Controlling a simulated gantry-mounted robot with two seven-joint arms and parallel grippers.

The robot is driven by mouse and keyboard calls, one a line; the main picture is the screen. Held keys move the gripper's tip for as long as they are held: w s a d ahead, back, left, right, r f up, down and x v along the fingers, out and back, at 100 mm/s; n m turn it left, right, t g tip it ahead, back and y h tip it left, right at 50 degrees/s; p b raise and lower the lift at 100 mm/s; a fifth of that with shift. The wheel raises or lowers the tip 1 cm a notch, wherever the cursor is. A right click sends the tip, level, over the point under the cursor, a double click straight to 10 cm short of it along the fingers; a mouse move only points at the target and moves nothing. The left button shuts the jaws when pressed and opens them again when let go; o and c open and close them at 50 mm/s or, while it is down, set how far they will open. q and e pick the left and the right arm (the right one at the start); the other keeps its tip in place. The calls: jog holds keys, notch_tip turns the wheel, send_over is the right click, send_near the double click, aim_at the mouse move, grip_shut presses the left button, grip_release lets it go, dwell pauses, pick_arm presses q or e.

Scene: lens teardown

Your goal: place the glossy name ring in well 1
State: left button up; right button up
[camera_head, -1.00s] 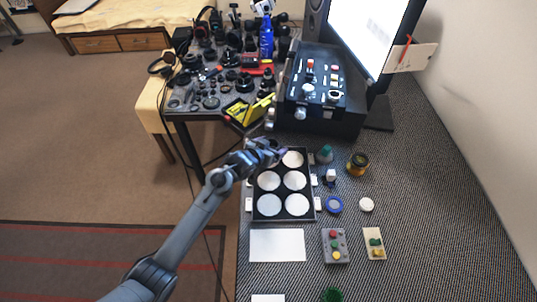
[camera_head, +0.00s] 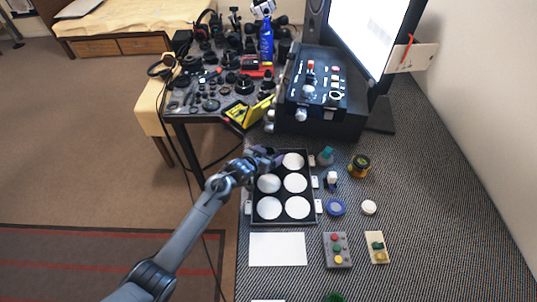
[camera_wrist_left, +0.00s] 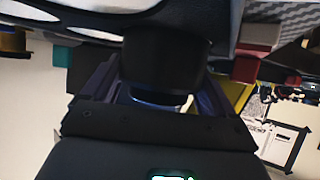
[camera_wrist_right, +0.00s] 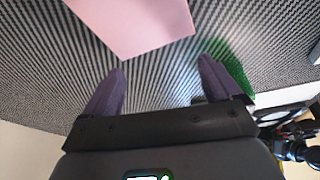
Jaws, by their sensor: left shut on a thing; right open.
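A black tray (camera_head: 282,218) with several round white-bottomed wells lies on the patterned mat. My left gripper (camera_head: 268,159) is low over the tray's far left well and hides most of it. In the left wrist view my left gripper (camera_wrist_left: 160,92) is shut on a dark round piece with a glossy edge (camera_wrist_left: 165,62), which I take to be the name ring. Its underside and its contact with the tray are hidden. My right gripper (camera_wrist_right: 160,95) is open and empty over the mat, seen only in its wrist view.
Right of the tray are a teal-topped piece (camera_head: 326,156), an amber jar (camera_head: 360,166), a blue ring (camera_head: 335,207) and a white disc (camera_head: 369,207). Button boxes (camera_head: 337,250) and a white sheet (camera_head: 278,249) lie in front. A black control box (camera_head: 318,88) stands behind. The mat at right is clear.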

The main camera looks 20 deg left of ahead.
pick_arm(q)
jog(key=shift+f, duration=0.15)
pick_arm(e)
jog(key=shift+f, duration=0.1)
pick_arm(q)
jog(key=o, duration=0.8)
pick_arm(e)
jog(key=shift+d, duration=0.1)
pick_arm(q)
jog(key=shift+r, duration=0.3)
jog(key=shift+s+r, duration=0.1)
jog(key=shift+s, duration=0.15)
pick_arm(e)
jog(key=shift+r, duration=0.3)
pick_arm(q)
jog(key=p+v, duration=0.4)
jog(key=v, duration=0.7)
jog(key=shift+s, duration=0.2)
pick_arm(e)
notch_tip(320, 180, up, 4)
jog(key=shift+f, duration=0.25)
pick_arm(q)
jog(key=s+d+f+g+y, duration=0.1)
jog(key=s+g, duration=0.7)
jog(key=s, duration=2.5)
jog(key=shift+s+d+f+n+y, duration=0.15)
jog(key=shift+s+f+n+y, duration=0.15)
jog(key=shift+y, duration=0.5)
